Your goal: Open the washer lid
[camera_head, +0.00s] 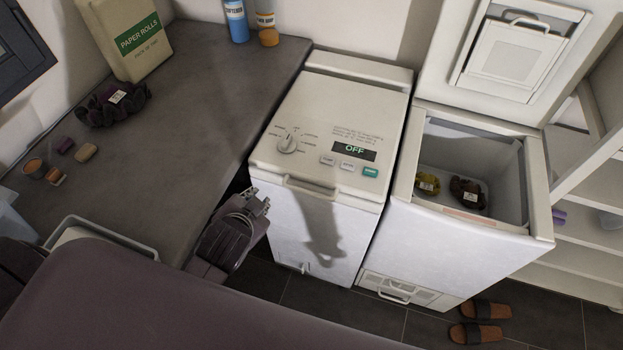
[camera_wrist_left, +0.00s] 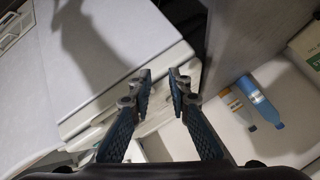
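Two white toploading machines stand side by side. The left machine has a flat closed lid (camera_head: 325,108) with a dial and a display reading OFF. A bar handle (camera_head: 311,187) runs along the lid's front edge. The right machine's lid (camera_head: 512,55) stands up open, and its tub (camera_head: 470,165) holds a yellow bundle and a dark bundle. My left gripper (camera_head: 262,200) is beside the left machine's front left corner, apart from the handle. In the left wrist view its two fingers (camera_wrist_left: 162,76) are apart with nothing between them. My right gripper is not in view.
A grey counter (camera_head: 190,110) borders the left machine, with a paper rolls box (camera_head: 133,38), a blue bottle (camera_head: 236,20) and a dark scrunched cloth (camera_head: 112,103). White shelves (camera_head: 585,225) stand at right. Brown slippers (camera_head: 476,333) lie on the dark floor.

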